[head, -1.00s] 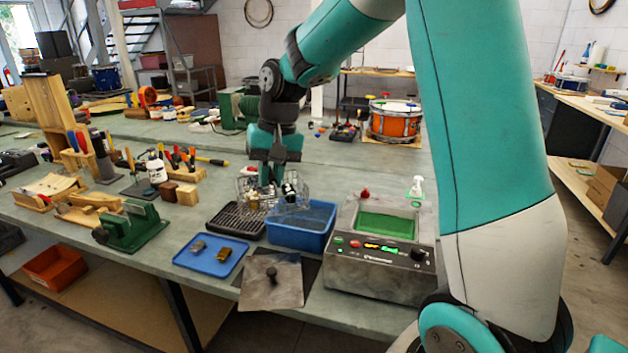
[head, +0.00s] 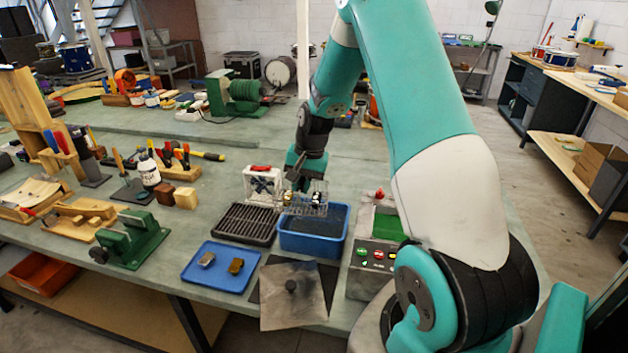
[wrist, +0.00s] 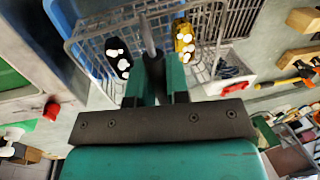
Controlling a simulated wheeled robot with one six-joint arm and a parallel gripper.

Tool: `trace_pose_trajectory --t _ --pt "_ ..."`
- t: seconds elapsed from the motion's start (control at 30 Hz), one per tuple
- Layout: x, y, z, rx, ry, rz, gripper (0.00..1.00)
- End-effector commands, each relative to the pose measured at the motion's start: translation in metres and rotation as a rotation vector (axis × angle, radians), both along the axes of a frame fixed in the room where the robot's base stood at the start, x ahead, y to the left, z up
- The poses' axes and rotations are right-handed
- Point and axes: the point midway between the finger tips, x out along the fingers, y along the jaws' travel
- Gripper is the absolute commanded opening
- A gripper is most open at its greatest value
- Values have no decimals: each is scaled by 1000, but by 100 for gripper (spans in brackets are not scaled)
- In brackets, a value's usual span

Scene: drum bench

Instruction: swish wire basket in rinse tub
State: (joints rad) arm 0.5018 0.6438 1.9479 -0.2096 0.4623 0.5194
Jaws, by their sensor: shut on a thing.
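My gripper (head: 302,184) is shut on the wire basket (head: 318,206) and holds it over the blue rinse tub (head: 289,241). In the wrist view the fingers (wrist: 158,82) close on the upright handle of the basket (wrist: 100,36). A black part with white spots (wrist: 119,60) and a yellow part with white spots (wrist: 184,42) lie in the basket, on either side of the handle. The basket's underside is near the tub's rim; I cannot tell whether it touches the water.
The black drain rack (head: 246,223) is left of the tub. The grey machine with buttons (head: 372,262) is close on the right.

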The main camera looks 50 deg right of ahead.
Motion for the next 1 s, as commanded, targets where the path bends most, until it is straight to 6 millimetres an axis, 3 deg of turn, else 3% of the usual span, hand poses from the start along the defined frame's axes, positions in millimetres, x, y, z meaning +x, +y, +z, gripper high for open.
trace_pose_trajectory --t 0.1,0.23,0.57,1.0 --pt "-10 -20 -14 -2 4 -77 0" --pt "-14 -30 -25 -7 3 -117 0" --pt "-15 -30 -43 -9 3 -122 0" --pt "-15 -30 -87 -9 3 -119 0"
